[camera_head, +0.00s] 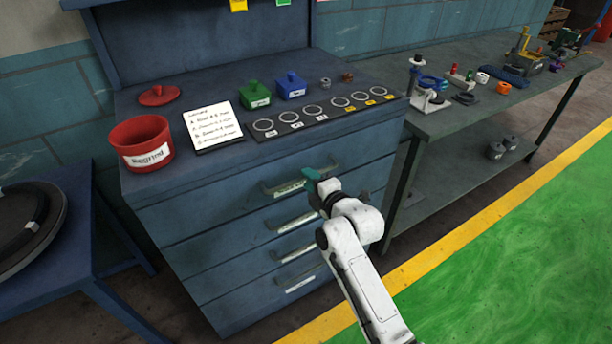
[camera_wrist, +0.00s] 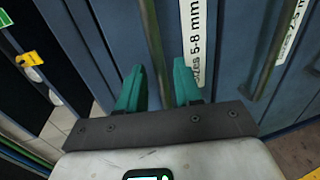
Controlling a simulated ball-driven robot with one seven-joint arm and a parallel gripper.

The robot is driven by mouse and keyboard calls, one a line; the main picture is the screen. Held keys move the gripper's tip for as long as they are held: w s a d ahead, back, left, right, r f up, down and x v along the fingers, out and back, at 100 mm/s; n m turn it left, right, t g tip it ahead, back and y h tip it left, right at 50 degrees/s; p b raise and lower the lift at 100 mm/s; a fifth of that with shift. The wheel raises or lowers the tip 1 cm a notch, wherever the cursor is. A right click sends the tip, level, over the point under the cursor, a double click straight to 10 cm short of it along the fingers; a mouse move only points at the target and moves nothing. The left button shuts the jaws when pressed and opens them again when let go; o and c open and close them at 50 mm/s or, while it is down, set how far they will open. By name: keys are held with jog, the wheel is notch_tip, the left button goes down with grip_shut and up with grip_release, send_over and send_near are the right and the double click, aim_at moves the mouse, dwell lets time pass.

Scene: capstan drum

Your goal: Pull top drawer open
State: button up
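The top drawer (camera_head: 225,200) is the uppermost front of the blue cabinet and looks flush with the body. Its bar handle (camera_head: 268,189) runs across the front above a white label. In the wrist view the handle (camera_wrist: 150,30) runs down between the two green fingers of my gripper (camera_wrist: 159,70). The fingers are apart, one on each side of the bar, with visible gaps. A "5-8 mm" label (camera_wrist: 196,40) shows beside the handle.
Several lower drawers with similar handles (camera_head: 292,222) sit beneath. On the cabinet top are a red bin (camera_head: 142,145), a white card (camera_head: 213,126), and green (camera_head: 255,95) and blue (camera_head: 291,86) blocks. A workbench (camera_head: 470,110) stands right; green floor (camera_head: 510,250) is clear.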

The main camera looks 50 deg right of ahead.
jog(key=shift+x, duration=1.4)
grip_shut()
